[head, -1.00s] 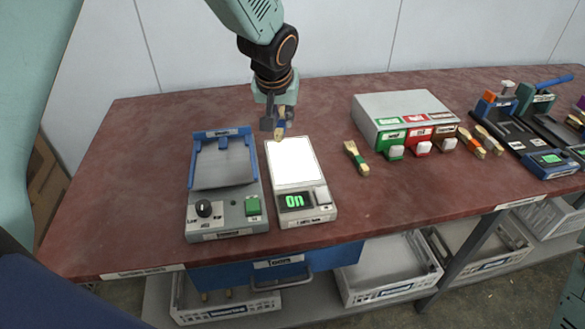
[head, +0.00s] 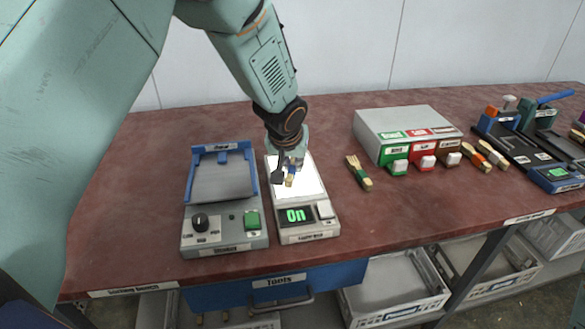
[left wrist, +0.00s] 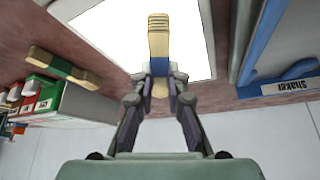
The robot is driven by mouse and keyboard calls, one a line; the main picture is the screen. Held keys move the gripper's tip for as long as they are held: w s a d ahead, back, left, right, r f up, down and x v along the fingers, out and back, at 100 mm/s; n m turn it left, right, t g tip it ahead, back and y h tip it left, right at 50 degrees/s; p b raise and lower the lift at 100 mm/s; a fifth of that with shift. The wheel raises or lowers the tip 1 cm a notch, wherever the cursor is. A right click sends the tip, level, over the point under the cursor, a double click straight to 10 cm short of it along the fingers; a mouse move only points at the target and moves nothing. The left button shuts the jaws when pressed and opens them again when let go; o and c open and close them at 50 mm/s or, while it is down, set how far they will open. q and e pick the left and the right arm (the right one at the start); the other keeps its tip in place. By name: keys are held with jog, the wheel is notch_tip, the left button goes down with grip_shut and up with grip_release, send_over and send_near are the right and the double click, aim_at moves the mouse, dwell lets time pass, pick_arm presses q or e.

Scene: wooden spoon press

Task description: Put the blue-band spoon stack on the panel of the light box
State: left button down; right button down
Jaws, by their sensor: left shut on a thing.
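The light box (head: 307,232) stands on the bench with its white panel (head: 311,187) lit and its display reading "On". My left gripper (head: 288,175) is over the far part of the panel, shut on the blue-band spoon stack (head: 290,181). In the left wrist view the stack (left wrist: 159,45) sits between the fingers (left wrist: 158,85), its blue band at the fingertips and its pale wooden end over the bright panel (left wrist: 95,25). I cannot tell whether the stack touches the panel. My right gripper is not in view.
The shaker (head: 222,235) with a blue-rimmed tray stands close left of the light box. A green-band spoon stack (head: 359,173) lies to the right. Beyond it is a grey box (head: 408,122) with green, red and brown fronts. More spoon stacks (head: 491,155) lie farther right.

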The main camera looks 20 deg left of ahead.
pick_arm(q)
jog(key=shift+w, duration=0.1)
jog(key=shift+f, duration=0.1)
jog(key=shift+f, duration=0.1)
jog(key=c, duration=1.4)
grip_release()
jog(key=shift+o, duration=0.2)
jog(key=shift+r, duration=0.35)
jog(key=p+v, duration=0.5)
jog(key=v, duration=0.6)
jog(key=shift+s+r, duration=0.3)
